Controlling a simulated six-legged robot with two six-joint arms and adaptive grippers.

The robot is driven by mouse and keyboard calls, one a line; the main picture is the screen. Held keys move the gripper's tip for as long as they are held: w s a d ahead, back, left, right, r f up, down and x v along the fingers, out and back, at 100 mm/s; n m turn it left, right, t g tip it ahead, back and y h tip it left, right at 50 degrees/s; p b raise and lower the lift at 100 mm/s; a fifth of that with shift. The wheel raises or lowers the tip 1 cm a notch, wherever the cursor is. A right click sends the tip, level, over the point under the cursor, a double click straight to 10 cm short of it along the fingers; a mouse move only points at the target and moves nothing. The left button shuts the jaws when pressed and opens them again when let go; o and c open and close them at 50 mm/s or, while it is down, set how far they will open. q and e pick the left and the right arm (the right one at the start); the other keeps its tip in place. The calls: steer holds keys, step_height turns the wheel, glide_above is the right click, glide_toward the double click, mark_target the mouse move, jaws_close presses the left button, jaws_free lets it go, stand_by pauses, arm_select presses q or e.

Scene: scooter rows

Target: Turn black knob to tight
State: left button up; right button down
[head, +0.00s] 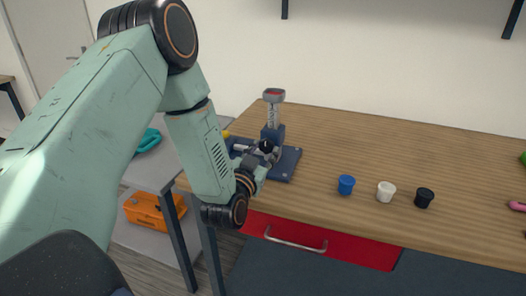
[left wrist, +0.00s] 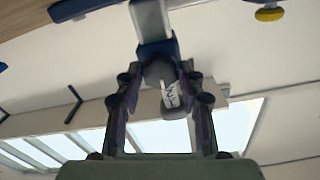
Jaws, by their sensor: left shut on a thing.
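A small fixture with a blue base plate (head: 287,165) stands on the wooden table, with an upright blue and grey post (head: 273,112) topped by a red-faced head. The black knob (head: 266,146) is on the fixture's near side, partly hidden by my left gripper (head: 262,158). In the left wrist view the left gripper (left wrist: 160,82) has its fingers on both sides of the dark round knob (left wrist: 157,71) and is shut on it. A pale piece with dark marks (left wrist: 170,95) shows beside the knob. The knob's tight mark cannot be read. My right gripper is not in view.
A red drawer (head: 320,244) is below the front edge. An orange case (head: 154,212) lies on a lower shelf at left.

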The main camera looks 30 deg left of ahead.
arm_select(q)
steer(key=shift+r, duration=0.1)
steer(key=o, duration=1.2)
steer(key=v, duration=1.2)
steer(key=shift+a, duration=0.1)
